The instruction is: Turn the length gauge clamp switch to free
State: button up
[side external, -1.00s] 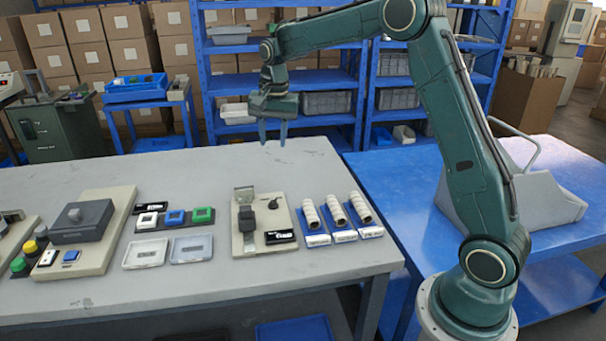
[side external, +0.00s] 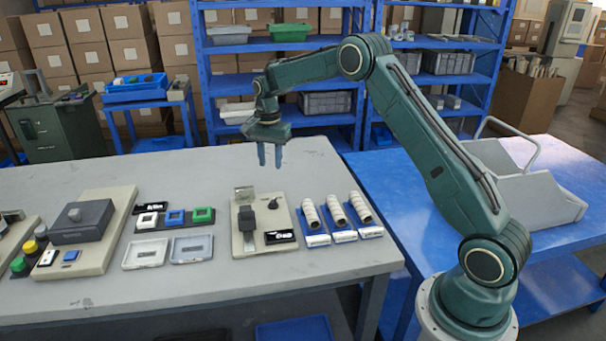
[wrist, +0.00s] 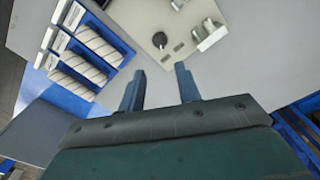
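The gauge fixture is a beige plate (side external: 243,243) on the grey table. It carries an upright metal bracket (side external: 244,193), a dark grey block (side external: 246,219), a small black knob (side external: 272,203) and a black label with white marks (side external: 280,237). I cannot tell which part is the clamp switch or read its setting. In the wrist view, the plate (wrist: 140,15) is at the top, with a dark knob (wrist: 160,40) and the metal bracket (wrist: 208,34). My gripper (side external: 270,161) is above the table behind the fixture, fingers down. The wrist view shows it open and empty (wrist: 160,85).
The back of the table is clear.

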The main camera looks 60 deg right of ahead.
aim_at(273, 200)
notch_tip(273, 200, down, 13)
dwell(0.7)
jog(key=shift+c, duration=0.4)
grip_shut()
